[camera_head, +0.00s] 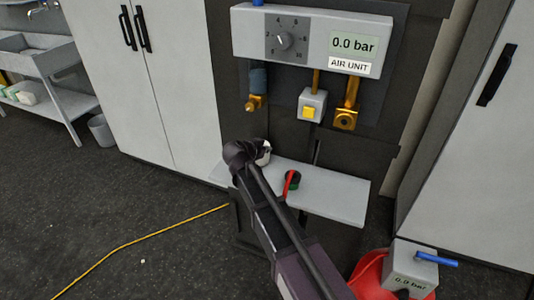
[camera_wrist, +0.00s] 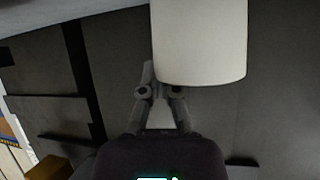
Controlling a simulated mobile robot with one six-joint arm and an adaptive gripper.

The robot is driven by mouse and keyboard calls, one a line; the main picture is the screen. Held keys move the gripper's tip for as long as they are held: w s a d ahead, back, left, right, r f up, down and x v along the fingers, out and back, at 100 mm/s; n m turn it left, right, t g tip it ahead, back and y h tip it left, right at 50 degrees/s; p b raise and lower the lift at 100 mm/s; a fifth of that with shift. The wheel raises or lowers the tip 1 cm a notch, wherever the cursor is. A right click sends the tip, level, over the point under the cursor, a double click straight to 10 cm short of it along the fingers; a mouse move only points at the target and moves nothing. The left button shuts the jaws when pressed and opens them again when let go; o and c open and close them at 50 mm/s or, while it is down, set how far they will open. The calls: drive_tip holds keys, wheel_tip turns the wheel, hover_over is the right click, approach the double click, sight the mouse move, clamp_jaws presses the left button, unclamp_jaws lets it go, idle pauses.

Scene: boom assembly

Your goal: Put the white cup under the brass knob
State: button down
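The white cup (camera_head: 264,153) shows beside the end of my gripper (camera_head: 248,153) in the head view, partly covered by it, over the left part of the grey shelf. In the wrist view the cup (camera_wrist: 200,42) is large and close. One finger of my gripper (camera_wrist: 160,80) lies along its left edge and the other finger's tip is hidden behind the cup, so I cannot tell whether they grip it. A brass knob (camera_head: 251,104) hangs below a blue-grey bowl on the air unit, above the cup in the picture. Whether the cup touches the shelf is unclear.
The grey shelf (camera_head: 335,196) juts out below the air unit (camera_head: 310,40). A red-handled dark round item (camera_head: 292,181) sits on it right of my gripper. More brass fittings (camera_head: 345,118) and a yellow button (camera_head: 308,113) hang to the right. A yellow cable (camera_head: 140,241) crosses the floor.

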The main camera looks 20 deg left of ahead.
drive_tip(key=shift+f, duration=0.15)
drive_tip(key=c, duration=1.3)
unclamp_jaws()
drive_tip(key=o, duration=0.5)
drive_tip(key=shift+s+a+r+p, duration=0.1)
drive_tip(key=shift+s+r+p, duration=0.35)
drive_tip(key=shift+s+r, duration=0.05)
drive_tip(key=p+v, duration=0.5)
drive_tip(key=v, duration=0.5)
drive_tip(key=shift+s, duration=0.4)
drive_tip(key=shift+r, duration=0.1)
